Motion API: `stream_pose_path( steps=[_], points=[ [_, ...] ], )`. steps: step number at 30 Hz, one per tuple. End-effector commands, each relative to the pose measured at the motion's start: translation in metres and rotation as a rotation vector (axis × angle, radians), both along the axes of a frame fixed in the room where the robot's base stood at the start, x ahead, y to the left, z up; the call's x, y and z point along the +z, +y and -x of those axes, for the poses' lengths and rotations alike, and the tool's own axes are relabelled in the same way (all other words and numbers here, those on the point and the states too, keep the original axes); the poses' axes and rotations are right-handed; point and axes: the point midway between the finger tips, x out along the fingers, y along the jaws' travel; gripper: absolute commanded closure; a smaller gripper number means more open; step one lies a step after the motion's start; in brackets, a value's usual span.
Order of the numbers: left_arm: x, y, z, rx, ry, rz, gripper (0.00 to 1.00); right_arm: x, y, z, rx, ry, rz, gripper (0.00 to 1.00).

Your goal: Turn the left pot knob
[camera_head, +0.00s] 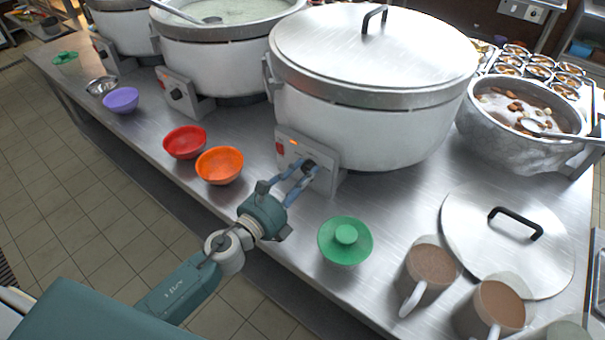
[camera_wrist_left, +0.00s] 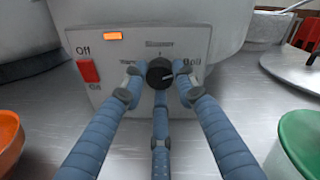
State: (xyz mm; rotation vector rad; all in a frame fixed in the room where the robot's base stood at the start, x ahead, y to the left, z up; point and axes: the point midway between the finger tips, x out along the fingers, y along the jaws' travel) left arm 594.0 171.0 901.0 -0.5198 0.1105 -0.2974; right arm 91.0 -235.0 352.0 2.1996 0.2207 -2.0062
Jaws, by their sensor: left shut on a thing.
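My left gripper (camera_head: 303,170) reaches the control panel of the white lidded pot (camera_head: 365,115). In the left wrist view, its blue fingers (camera_wrist_left: 160,82) are shut around the black knob (camera_wrist_left: 162,72), one on each side and one below. The knob (camera_head: 309,165) also shows in the head view, partly hidden by the fingers. A light mark on the knob seems to point right, toward the lettering there. The panel (camera_wrist_left: 75,45) has a red switch (camera_wrist_left: 88,71) between "Off" and "On", and a lit orange lamp (camera_wrist_left: 113,36). My right gripper is not in view.
Red (camera_head: 184,142) and orange (camera_head: 220,165) bowls stand left of my gripper. A green lidded bowl (camera_head: 345,241), two mugs (camera_head: 432,262) and a loose lid (camera_head: 508,240) lie to the right. An open pot (camera_head: 220,45) with its own knob stands further left.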

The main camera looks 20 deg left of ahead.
Motion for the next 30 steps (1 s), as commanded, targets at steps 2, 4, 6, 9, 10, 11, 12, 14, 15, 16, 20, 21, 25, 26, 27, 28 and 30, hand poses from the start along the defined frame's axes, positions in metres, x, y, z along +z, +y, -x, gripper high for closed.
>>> stream_pose_path(
  steps=[2, 4, 6, 9, 10, 11, 12, 14, 15, 16, 20, 21, 25, 26, 27, 28, 30],
  points=[
    [-0.003, 0.0, 0.001, -0.002, 0.004, -0.002, 0.98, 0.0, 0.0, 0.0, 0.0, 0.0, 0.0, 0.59],
    [-0.003, 0.0, 0.001, -0.002, 0.004, -0.002, 0.62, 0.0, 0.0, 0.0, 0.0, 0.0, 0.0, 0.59],
    [-0.002, 0.0, 0.001, -0.001, 0.003, -0.002, 0.53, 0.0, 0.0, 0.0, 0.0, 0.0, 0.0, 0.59],
    [-0.002, 0.0, 0.001, -0.002, 0.002, -0.001, 0.53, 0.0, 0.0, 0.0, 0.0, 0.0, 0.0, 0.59],
    [-0.001, 0.0, 0.001, -0.002, 0.002, -0.001, 0.53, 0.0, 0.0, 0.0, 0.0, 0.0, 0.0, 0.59],
    [-0.001, 0.0, 0.001, -0.001, 0.002, -0.001, 0.53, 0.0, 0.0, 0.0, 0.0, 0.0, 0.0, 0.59],
    [-0.001, 0.0, 0.0, -0.001, 0.002, -0.001, 0.53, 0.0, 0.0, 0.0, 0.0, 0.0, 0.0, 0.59],
    [-0.001, 0.0, 0.001, -0.001, 0.002, -0.001, 0.53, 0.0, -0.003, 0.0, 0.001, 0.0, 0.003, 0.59],
    [-0.001, 0.0, 0.002, -0.001, 0.002, 0.0, 0.53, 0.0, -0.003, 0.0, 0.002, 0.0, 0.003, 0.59],
    [-0.001, 0.001, 0.003, -0.001, 0.002, 0.001, 0.53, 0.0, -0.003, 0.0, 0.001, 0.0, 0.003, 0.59],
    [-0.002, 0.005, 0.017, 0.001, 0.004, 0.002, 0.53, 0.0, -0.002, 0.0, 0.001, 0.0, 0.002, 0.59],
    [-0.002, 0.008, 0.024, 0.001, 0.005, 0.001, 0.53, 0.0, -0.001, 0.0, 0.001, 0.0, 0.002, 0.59],
    [-0.001, 0.015, 0.049, 0.002, 0.006, 0.003, 0.53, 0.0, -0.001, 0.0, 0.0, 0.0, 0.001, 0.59],
    [-0.001, 0.017, 0.054, 0.003, 0.006, 0.003, 0.53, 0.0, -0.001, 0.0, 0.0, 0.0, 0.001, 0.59],
    [-0.001, 0.02, 0.062, 0.003, 0.006, 0.004, 0.53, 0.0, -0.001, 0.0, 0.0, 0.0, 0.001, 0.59],
    [-0.001, 0.021, 0.068, 0.002, 0.006, 0.003, 0.53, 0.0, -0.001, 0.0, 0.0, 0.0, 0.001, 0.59],
    [0.0, 0.026, 0.081, 0.003, 0.007, 0.004, 0.53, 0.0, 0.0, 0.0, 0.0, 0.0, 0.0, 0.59]
  ],
)
